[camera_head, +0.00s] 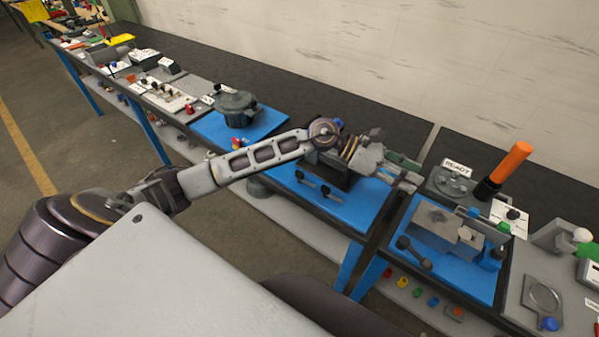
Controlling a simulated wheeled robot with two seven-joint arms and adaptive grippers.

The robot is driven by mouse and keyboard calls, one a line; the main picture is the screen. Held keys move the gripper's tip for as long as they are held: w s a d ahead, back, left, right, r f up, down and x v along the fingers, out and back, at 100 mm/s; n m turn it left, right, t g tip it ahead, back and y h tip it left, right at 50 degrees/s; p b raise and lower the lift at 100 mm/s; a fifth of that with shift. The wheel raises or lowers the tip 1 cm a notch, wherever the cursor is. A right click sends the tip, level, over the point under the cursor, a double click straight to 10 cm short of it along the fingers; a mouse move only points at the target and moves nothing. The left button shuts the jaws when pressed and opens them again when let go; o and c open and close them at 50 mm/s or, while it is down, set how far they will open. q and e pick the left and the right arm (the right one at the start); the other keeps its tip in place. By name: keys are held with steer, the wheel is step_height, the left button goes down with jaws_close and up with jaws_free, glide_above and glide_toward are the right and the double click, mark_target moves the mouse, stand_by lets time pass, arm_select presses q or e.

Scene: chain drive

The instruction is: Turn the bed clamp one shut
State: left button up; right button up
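My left arm comes in from the left, and its gripper (404,174) is over the right part of a blue mat, near the gap between two benches. Its fingers point right; they are too small and overlapped to tell whether they are open. Below the gripper, a dark block (328,168) stands on the blue mat (352,212), partly hidden by my arm. Two black handles, one (303,177) left and one (331,191) right, sit at its front. No label tells which part is bed clamp one. My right gripper is not in view.
On the right bench, a grey fixture (443,224) with a black ball-ended lever (414,252) sits on another blue mat. An orange-topped handle (510,162) rises behind it, beside a READY sign (457,168). A dark round pot (236,103) stands left of my arm.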

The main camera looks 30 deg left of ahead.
arm_select(q)
steer(key=a+f+m+g+y, duration=0.2)
steer(key=a+f+m+y, duration=0.1)
steer(key=a+f+y, duration=0.3)
steer(key=m+g+y, duration=0.1)
steer(key=m+y, duration=0.2)
steer(key=y, duration=0.6)
glide_above(299, 172)
steer(key=shift+f+n, duration=0.1)
steer(key=shift+n, duration=0.2)
steer(key=shift+f+p, duration=1.35)
steer(key=shift+f, duration=5.55)
steer(key=shift+c, duration=0.2)
jaws_close()
